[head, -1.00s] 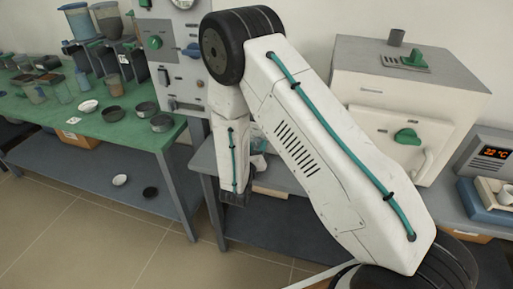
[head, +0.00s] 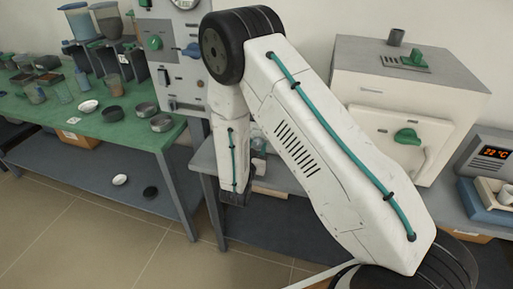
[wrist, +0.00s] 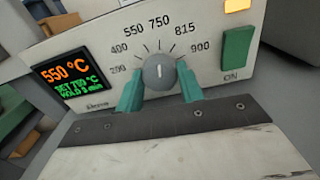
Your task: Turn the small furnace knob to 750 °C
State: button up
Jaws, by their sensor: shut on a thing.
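In the wrist view my gripper (wrist: 159,91) has its two green fingers on either side of the round grey furnace knob (wrist: 159,71), shut on it. The knob's white mark stands nearly upright and points roughly toward the 750 on the dial. The dial runs from 200 to 900. The display (wrist: 72,83) shows 550 °C in orange, with green text below that seems to read set 750 °C, hold 3 min. In the head view my gripper (head: 236,196) is low beside the grey bench; the small furnace and knob cannot be made out behind my arm.
A green switch (wrist: 237,55) marked ON sits right of the knob, with a lit orange lamp (wrist: 237,5) above. A large white furnace (head: 400,110) stands at right. A green table (head: 110,128) with bowls and jars stands at left.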

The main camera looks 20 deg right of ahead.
dwell(0.4)
jog(key=o, duration=1)
jog(key=v, duration=0.8)
jog(key=shift+w, duration=0.1)
jog(key=shift+d+f, duration=0.1)
